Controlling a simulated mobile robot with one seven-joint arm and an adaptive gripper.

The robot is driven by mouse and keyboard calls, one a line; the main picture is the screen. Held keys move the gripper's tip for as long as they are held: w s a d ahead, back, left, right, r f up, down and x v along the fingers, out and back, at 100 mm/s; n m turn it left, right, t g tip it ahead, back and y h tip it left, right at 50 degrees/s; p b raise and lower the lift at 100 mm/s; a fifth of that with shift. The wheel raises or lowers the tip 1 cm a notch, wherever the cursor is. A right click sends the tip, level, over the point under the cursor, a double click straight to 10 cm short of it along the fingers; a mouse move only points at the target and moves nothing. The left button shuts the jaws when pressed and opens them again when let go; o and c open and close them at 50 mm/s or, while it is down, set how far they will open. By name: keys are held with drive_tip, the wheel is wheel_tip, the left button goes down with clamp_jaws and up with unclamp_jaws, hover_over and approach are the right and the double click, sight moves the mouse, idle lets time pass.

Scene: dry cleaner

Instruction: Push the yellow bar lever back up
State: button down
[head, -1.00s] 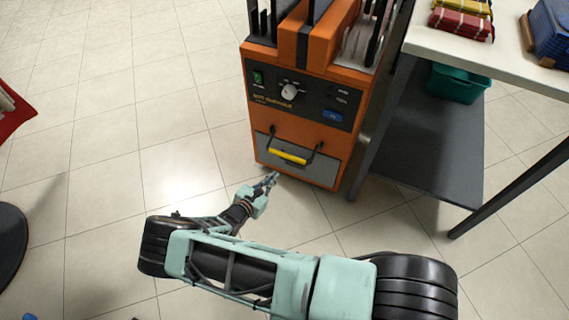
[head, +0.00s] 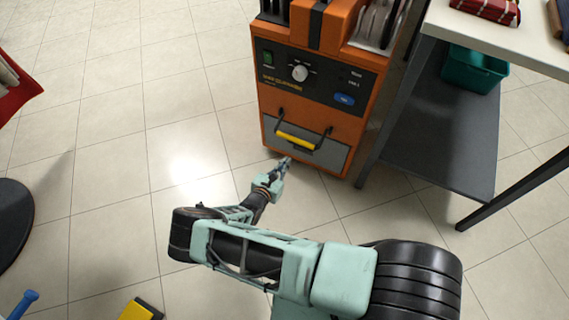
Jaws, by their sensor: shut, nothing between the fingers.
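The yellow bar lever (head: 297,143) is on the lower front of an orange machine (head: 358,106). Its yellow grip hangs between two black arms in front of a grey panel (head: 335,155). My gripper (head: 286,160) is shut and empty. In the picture its tips are just below the left part of the yellow bar. I cannot tell whether the tips touch the bar or stay apart from it in depth.
A white table (head: 500,35) with a dark lower shelf (head: 435,150) stands right of the machine, with a green bin (head: 473,70) on the shelf. A dark round base (head: 12,222) is at left. A yellow and black object (head: 140,310) lies at the bottom. Tiled floor left of the machine is clear.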

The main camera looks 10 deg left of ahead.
drive_tip(key=w+d+r+b, duration=0.1)
drive_tip(key=w+d+r, duration=0.1)
drive_tip(key=w, duration=0.4)
drive_tip(key=shift+b, duration=0.4)
drive_tip(key=shift+s+r+g+p, duration=0.15)
drive_tip(key=shift+r+g+p, duration=0.15)
drive_tip(key=shift+g+p, duration=0.3)
